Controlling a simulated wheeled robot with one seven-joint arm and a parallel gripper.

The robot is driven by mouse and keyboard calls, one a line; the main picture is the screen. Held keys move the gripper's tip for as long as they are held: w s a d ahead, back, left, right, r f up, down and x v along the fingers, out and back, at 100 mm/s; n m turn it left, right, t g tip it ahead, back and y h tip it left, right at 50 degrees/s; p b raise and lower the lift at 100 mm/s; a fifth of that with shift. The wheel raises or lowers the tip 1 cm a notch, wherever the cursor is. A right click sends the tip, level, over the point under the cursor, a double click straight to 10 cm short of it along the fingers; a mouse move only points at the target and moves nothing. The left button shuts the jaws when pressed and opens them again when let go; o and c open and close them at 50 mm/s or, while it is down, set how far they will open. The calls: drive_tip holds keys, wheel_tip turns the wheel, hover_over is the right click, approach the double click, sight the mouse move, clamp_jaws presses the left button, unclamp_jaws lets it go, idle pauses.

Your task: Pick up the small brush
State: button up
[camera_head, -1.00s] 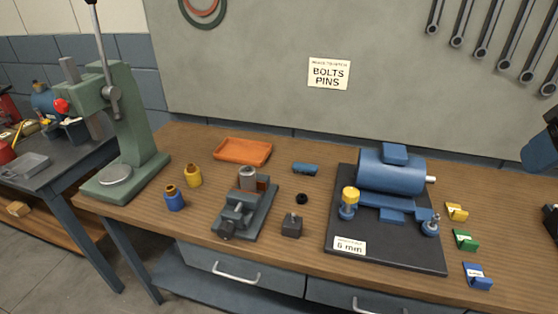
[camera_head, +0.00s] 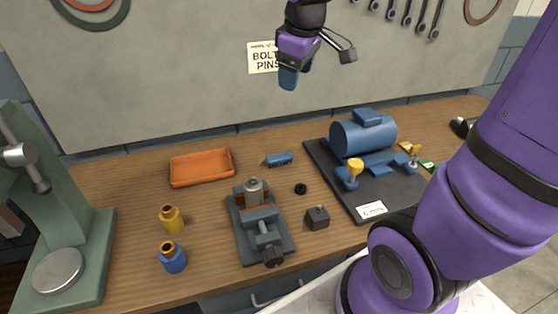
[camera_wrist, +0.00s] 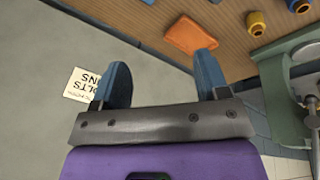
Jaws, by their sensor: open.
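A small blue piece (camera_head: 279,159), which looks like the small brush, lies on the wooden bench right of the orange tray. Its bristles are too small to make out clearly. My gripper (camera_head: 289,78) is in front of the grey wall panel, high above and behind the bench, well apart from the blue piece. In the wrist view my gripper (camera_wrist: 161,75) has its two blue fingers spread with nothing between them. I cannot pick out the brush for certain in the wrist view.
An orange tray (camera_head: 201,168), a grey vise (camera_head: 262,226), a dark block (camera_head: 317,217) and a black ring (camera_head: 300,188) surround the blue piece. A blue motor casing (camera_head: 363,135) stands right on a dark plate. A green press (camera_head: 62,225) stands left.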

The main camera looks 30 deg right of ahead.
drive_tip(key=w+d+f+n+g, duration=0.1)
drive_tip(key=w+d+f+n, duration=0.15)
drive_tip(key=w+f, duration=0.5)
drive_tip(key=n+g, duration=0.2)
drive_tip(key=n, duration=0.5)
hover_over(279, 156)
wheel_tip(279, 156, down, 20)
drive_tip(key=shift+y, duration=0.3)
wheel_tip(279, 156, down, 5)
drive_tip(key=shift+w+r, duration=0.1)
drive_tip(key=shift+a+f, duration=0.1)
drive_tip(key=shift+f, duration=2.85)
drive_tip(key=c, duration=1)
